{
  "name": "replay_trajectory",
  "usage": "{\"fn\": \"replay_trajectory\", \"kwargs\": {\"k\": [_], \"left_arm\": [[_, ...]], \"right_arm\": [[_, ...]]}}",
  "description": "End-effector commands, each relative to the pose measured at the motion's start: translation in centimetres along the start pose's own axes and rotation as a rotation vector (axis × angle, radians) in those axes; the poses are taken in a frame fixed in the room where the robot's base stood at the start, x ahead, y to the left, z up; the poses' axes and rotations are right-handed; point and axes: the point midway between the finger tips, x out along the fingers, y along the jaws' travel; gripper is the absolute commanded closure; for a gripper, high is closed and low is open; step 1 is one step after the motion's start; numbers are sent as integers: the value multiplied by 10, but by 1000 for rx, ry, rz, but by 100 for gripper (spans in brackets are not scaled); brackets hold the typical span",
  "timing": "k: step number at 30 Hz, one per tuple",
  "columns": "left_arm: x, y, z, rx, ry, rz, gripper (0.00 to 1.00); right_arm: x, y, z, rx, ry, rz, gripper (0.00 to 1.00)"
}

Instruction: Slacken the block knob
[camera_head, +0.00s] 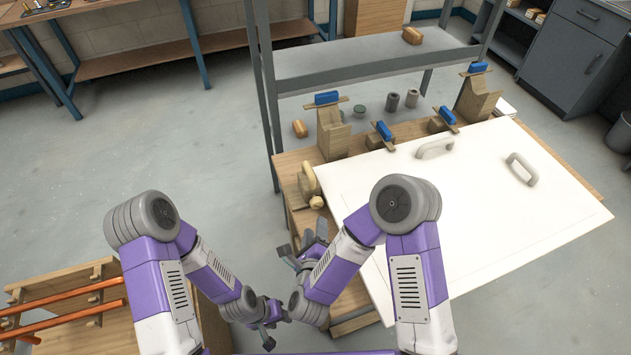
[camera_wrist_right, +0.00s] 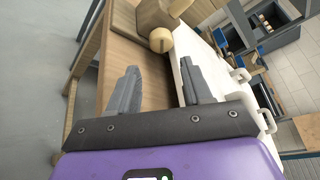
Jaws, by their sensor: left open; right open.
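The block knob (camera_head: 316,202) is a small pale wooden round knob beside a wooden block (camera_head: 308,182) at the left edge of the workbench. In the right wrist view the knob (camera_wrist_right: 161,40) shows just beyond and between my right fingertips, with the block (camera_wrist_right: 152,16) behind it. My right gripper (camera_head: 302,246) is open and empty, pointing at the knob with a gap left between them. It also shows in the right wrist view (camera_wrist_right: 159,68). My left gripper (camera_head: 269,328) is open and empty, low in the head view, away from the knob.
A white panel (camera_head: 480,210) with pale handles (camera_head: 435,148) covers much of the workbench (camera_head: 290,163). Wooden supports with blue-topped clamps (camera_head: 327,98) line its far edge. A grey shelf (camera_head: 375,58) stands behind. A wooden rack with copper pipes (camera_head: 70,295) is at lower left.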

Motion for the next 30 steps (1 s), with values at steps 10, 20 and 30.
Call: {"fn": "replay_trajectory", "kwargs": {"k": [10,20,30], "left_arm": [[4,-2,1,-1,-3,0,57],[9,-4,1,-1,-3,0,57],[9,-4,1,-1,-2,0,57]], "right_arm": [[34,0,-1,1,2,-3,51],[73,0,-1,1,2,0,51],[75,0,0,-1,0,1,55]]}}
